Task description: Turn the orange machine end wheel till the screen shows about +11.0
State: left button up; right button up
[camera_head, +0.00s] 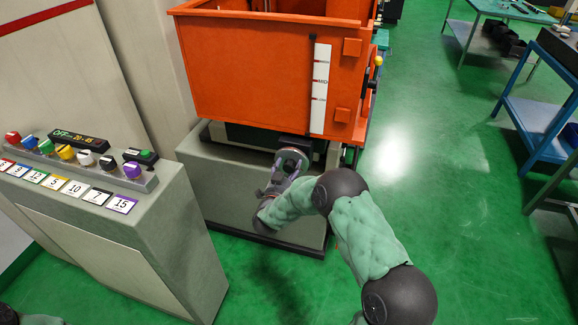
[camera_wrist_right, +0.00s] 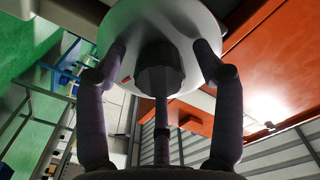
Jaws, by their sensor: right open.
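The orange machine (camera_head: 265,65) stands at the top centre of the head view. Its end wheel (camera_head: 292,157) is a small grey disc below the orange tank, partly covered by my right gripper (camera_head: 281,172). In the right wrist view the wheel (camera_wrist_right: 150,22) is a pale disc with a dark hub (camera_wrist_right: 160,68) and a small red mark near its rim. My right gripper (camera_wrist_right: 160,50) is open, with one finger at each side of the hub, in front of the disc. I cannot tell whether the fingers touch it. No screen with a wheel reading is legible.
A grey console (camera_head: 130,220) with coloured knobs, numbered labels and a small display (camera_head: 78,139) with green and yellow text stands at the left. The machine's grey base (camera_head: 225,185) lies below the tank. A blue-framed table (camera_head: 540,120) stands at the right. Green floor between is clear.

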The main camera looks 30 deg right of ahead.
jog(key=shift+a, duration=0.1)
jog(key=p+v, duration=0.2)
jog(key=v, duration=0.8)
jog(key=shift+s+a, duration=0.2)
jog(key=shift+s, duration=0.15)
dwell(0.6)
dwell(0.4)
jog(key=s+a+f+n+g+y+p, duration=0.1)
jog(key=a+f+n+y, duration=0.35)
jog(key=f, duration=0.35)
jog(key=s+a+f+n+g+y+p, duration=0.1)
jog(key=a+f+n+y, duration=0.2)
jog(key=a+f+y, duration=0.4)
jog(key=s+a+f+n+g+y, duration=0.1)
jog(key=s+a+f+g+y, duration=0.1)
jog(key=s, duration=0.5)
jog(key=s+a+f+n+g+y, duration=0.2)
jog(key=s+a+f+g, duration=0.2)
jog(key=s, duration=0.4)
jog(key=s+a+f+n+g+y, duration=0.2)
jog(key=s+a+f+g, duration=0.1)
jog(key=s+a, duration=0.2)
jog(key=s, duration=0.2)
jog(key=shift+s+a+p, duration=0.2)
jog(key=shift+s+p, duration=0.1)
jog(key=shift+p, duration=0.1)
jog(key=shift+f, duration=0.1)
